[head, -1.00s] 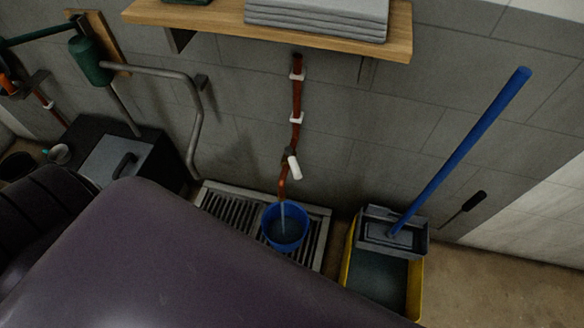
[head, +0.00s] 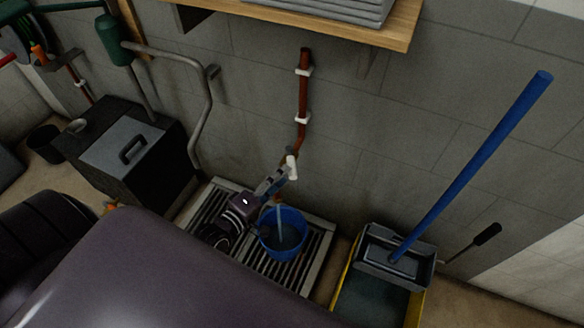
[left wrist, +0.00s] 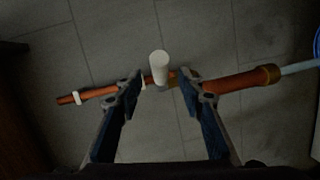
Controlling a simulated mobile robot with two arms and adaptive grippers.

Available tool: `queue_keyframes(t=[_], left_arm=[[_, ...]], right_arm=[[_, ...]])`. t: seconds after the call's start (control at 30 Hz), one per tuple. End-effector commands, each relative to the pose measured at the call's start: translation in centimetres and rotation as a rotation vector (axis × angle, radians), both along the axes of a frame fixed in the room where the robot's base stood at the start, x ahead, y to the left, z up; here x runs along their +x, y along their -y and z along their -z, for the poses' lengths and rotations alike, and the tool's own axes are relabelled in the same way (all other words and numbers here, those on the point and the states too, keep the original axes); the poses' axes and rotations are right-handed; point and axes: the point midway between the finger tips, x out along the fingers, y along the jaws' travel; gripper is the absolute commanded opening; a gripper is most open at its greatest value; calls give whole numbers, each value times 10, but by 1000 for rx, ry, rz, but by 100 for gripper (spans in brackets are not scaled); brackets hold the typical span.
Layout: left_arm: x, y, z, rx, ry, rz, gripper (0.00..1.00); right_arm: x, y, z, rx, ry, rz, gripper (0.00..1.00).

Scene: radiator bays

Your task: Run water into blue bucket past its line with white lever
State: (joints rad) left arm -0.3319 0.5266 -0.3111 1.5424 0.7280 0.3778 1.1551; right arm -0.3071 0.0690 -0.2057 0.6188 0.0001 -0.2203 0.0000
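The blue bucket (head: 298,251) stands upright on the floor grate below the copper pipe (head: 302,95). A stream of water (head: 279,214) runs from the spout into it, and water shows inside. I cannot make out the bucket's line. The white lever (head: 291,166) is on the pipe just above the spout. My left gripper (head: 284,176) is at the lever. In the left wrist view, that gripper (left wrist: 160,78) is open, with its fingertips on either side of the white lever (left wrist: 159,66) and apart from each other. My right gripper is not in view.
The metal floor grate (head: 318,262) lies under the bucket. A yellow mop bucket (head: 341,290) with a blue-handled mop (head: 470,165) stands to the right. A black box (head: 160,165) stands to the left. A wooden shelf (head: 400,25) juts out above.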

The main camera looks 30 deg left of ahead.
Motion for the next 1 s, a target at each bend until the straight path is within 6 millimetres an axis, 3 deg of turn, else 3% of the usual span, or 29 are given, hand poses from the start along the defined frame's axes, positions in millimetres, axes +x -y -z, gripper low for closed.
queue_keyframes(t=[0.33,0.77,1.0], left_arm=[[46,8,6,0,0,0,36],[55,10,8,2,-1,0,36],[55,10,8,2,-1,0,11]], right_arm=[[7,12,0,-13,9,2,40],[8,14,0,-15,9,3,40],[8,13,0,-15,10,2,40]])
